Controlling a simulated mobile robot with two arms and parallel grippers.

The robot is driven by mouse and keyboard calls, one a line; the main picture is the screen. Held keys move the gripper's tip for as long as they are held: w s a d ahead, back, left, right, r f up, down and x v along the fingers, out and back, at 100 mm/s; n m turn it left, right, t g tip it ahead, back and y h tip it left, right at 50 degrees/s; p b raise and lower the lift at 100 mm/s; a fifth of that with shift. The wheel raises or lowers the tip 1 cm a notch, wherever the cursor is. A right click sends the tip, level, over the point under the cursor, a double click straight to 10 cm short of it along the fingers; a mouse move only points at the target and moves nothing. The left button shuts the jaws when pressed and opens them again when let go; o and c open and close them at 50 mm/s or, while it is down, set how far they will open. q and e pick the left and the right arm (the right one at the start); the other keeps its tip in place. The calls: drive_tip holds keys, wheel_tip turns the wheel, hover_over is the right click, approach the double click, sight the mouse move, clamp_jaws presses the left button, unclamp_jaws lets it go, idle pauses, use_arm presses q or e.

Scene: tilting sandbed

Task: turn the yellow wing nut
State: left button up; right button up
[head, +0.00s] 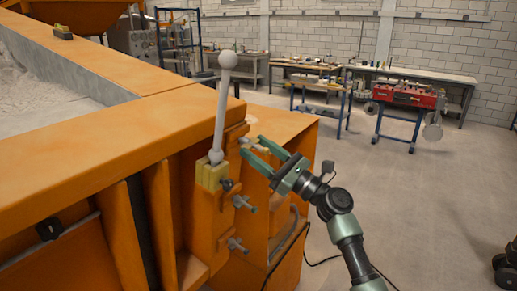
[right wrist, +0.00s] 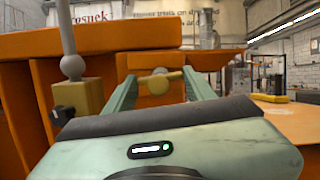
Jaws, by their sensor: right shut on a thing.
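The yellow wing nut (right wrist: 160,81) shows in the right wrist view between my two green fingers, with a small round end at its middle. In the head view it is small, mostly hidden at the fingertips. My right gripper (head: 254,146) reaches in from the lower right to the orange machine's side, right of the grey lever (head: 220,105). Its fingers stand apart, shut on the wing nut across its width. My left gripper is not in view.
The ball-topped lever rises from a yellow block (head: 212,175) close to the left of my right gripper. Grey knobs (head: 243,203) stick out below. The orange sandbed rim (head: 110,140) fills the left. Open floor (head: 420,190) lies right; workbenches and a red toolbox (head: 405,95) stand behind.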

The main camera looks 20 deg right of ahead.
drive_tip(key=o, duration=1.4)
drive_tip(key=b+v, duration=0.4)
drive_tip(key=v, duration=0.3)
drive_tip(key=shift+s+d+f, duration=0.15)
drive_tip(key=shift+s+d, duration=0.1)
drive_tip(key=shift+s, duration=0.05)
